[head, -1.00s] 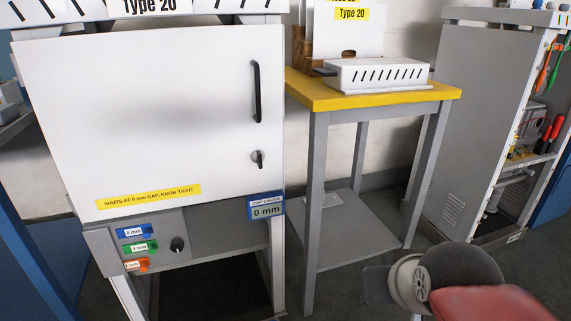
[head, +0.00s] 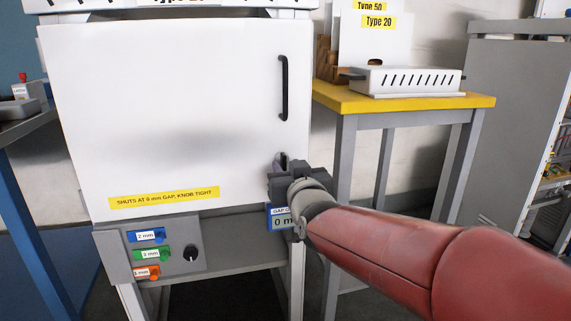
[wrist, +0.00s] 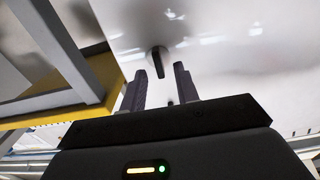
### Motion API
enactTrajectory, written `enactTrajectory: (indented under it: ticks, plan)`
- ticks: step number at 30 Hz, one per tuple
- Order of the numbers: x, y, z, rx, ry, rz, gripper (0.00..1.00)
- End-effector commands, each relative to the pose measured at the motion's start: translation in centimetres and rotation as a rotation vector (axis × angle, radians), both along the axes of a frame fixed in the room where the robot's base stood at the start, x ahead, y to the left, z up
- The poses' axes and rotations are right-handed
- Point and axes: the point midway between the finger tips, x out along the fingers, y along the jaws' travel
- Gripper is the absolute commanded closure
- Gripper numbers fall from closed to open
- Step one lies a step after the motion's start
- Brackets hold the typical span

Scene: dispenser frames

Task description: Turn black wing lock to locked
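The black wing lock (head: 283,158) is on the white door (head: 170,110) below the black handle (head: 284,88). In the head view it is partly hidden behind my gripper (head: 282,174). In the wrist view the wing lock (wrist: 157,60) stands out from the glossy door, just ahead of and between my two fingertips (wrist: 160,80). My gripper is open, with a gap between the fingers and nothing held. The lock seems to lie beyond the tips; I cannot tell whether it is touched.
Below the door are a control panel with a black knob (head: 191,254) and several coloured tags, and a gap gauge (head: 281,218) partly covered by my arm. A yellow-topped table (head: 400,103) with a white vented box (head: 408,81) stands to the right.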

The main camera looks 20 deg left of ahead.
Motion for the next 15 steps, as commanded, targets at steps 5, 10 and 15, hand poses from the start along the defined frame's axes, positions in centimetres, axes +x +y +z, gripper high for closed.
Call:
enactTrajectory:
  ticks: [5, 10, 15]
  plan:
    - [1.8, 1.1, 0.0, -0.002, 0.001, 0.000, 0.69]
    - [2.3, 1.4, 0.0, -0.001, 0.002, -0.001, 0.69]
    - [2.3, 1.3, 0.0, -0.001, 0.001, -0.001, 0.69]
